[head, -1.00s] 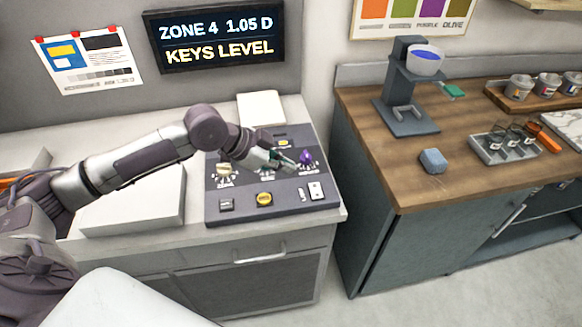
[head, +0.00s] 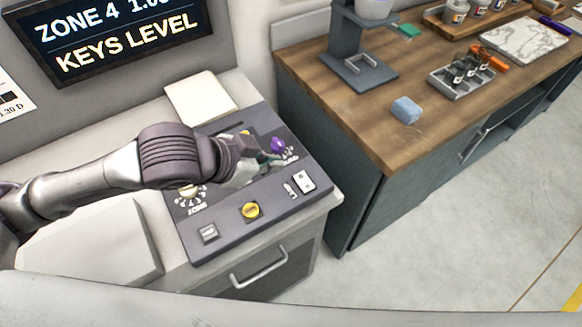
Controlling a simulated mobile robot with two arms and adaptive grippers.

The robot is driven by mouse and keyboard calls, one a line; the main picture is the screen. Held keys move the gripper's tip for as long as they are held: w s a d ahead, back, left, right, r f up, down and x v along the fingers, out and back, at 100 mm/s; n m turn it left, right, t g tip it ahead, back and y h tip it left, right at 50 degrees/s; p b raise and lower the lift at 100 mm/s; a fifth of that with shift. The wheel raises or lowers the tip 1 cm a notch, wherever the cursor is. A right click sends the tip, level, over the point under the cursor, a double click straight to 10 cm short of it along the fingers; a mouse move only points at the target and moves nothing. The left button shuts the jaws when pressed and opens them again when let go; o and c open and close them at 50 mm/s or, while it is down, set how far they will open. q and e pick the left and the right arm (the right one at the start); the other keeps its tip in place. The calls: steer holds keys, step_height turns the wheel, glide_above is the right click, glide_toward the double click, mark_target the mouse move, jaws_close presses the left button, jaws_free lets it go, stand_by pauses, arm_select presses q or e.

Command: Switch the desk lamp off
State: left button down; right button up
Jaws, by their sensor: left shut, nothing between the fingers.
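No desk lamp is recognisable in view. A dark control console (head: 222,232) lies on the white counter. It carries a cream knob (head: 189,191), a purple knob (head: 278,145), a yellow button (head: 251,210), a grey square button (head: 208,232), a small slim switch (head: 290,189) and a white switch plate (head: 305,181). My left gripper (head: 274,160) is shut and empty over the console's upper right, close to the purple knob. I cannot tell whether it touches the knob. My left arm hides the middle of the console. My right gripper is not in view.
A pale pad (head: 200,96) lies behind the console and a white slab (head: 92,247) to its left. A lit sign (head: 118,32) hangs above. Across a gap, a wooden worktop (head: 335,100) holds a stand (head: 358,70), a blue block (head: 406,110) and a grey tray (head: 459,86).

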arm_select(q)
steer(key=p, duration=0.2)
glide_above(306, 176)
steer(key=s+a, duration=0.1)
steer(key=s, duration=0.1)
steer(key=f, duration=0.7)
steer(key=shift+w+a+f, duration=0.1)
steer(key=shift+w+a, duration=0.05)
steer(key=shift+a, duration=0.05)
steer(key=shift+w+a+f, duration=0.1)
steer(key=shift+a+f, duration=0.1)
steer(key=shift+f, duration=1.75)
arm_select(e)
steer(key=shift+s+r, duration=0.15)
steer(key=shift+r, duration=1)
arm_select(q)
steer(key=shift+a+f+p, duration=0.15)
steer(key=shift+f+p, duration=0.05)
steer(key=shift+p, duration=0.1)
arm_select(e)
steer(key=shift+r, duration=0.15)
arm_select(q)
steer(key=shift+r, duration=0.1)
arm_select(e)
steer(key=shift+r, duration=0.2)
